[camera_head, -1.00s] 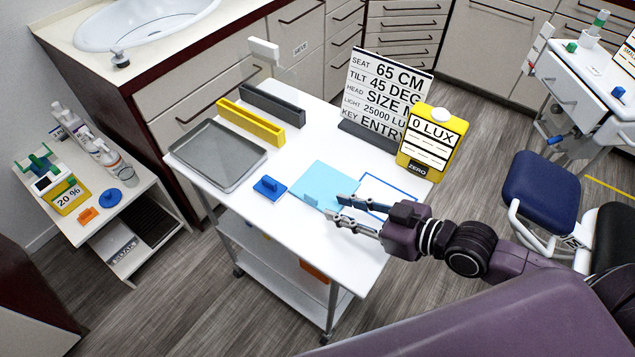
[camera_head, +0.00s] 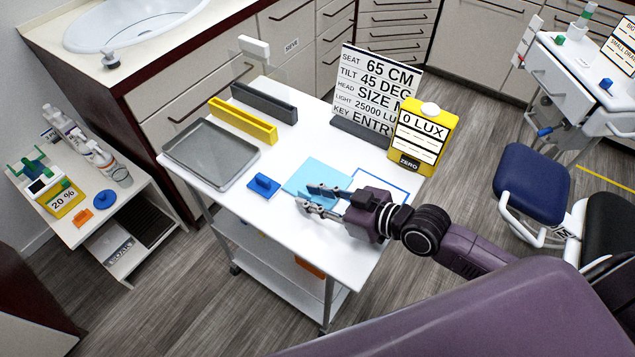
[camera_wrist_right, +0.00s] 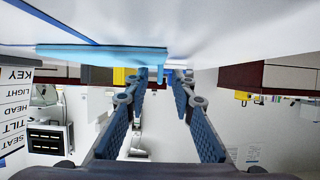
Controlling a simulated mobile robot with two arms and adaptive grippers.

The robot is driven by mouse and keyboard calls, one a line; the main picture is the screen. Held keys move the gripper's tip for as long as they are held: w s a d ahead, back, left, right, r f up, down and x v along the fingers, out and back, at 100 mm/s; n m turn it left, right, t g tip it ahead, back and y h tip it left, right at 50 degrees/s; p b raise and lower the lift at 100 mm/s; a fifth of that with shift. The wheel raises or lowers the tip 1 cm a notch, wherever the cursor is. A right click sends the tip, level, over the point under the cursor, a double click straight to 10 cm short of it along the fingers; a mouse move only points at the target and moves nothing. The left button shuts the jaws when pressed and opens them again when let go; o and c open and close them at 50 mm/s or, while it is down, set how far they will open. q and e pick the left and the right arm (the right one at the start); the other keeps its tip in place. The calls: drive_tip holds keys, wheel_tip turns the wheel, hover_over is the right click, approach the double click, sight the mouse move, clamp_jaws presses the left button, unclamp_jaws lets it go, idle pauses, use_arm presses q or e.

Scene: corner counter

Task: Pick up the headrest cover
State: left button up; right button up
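The headrest cover appears to be the light blue flat sheet (camera_head: 316,172) on the white trolley top. In the right wrist view, the light blue sheet (camera_wrist_right: 85,52) shows edge-on near the top, with a small blue tab beside the fingertips. My right gripper (camera_head: 306,198) is over the sheet's near edge, low above the trolley. Its two fingers (camera_wrist_right: 157,92) are apart, with nothing visibly clamped between them. The fingers hide part of the near edge in the head view. My left gripper is not in view.
A blue block with a handle (camera_head: 263,185), a grey tray (camera_head: 211,153) and a yellow holder (camera_head: 243,121) lie to the left. A blue-edged white panel (camera_head: 398,188) is beside the gripper. A yellow "0 LUX" box (camera_head: 420,133) and a sign board (camera_head: 376,85) stand behind.

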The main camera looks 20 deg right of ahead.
clamp_jaws()
drive_tip(key=shift+r, duration=0.15)
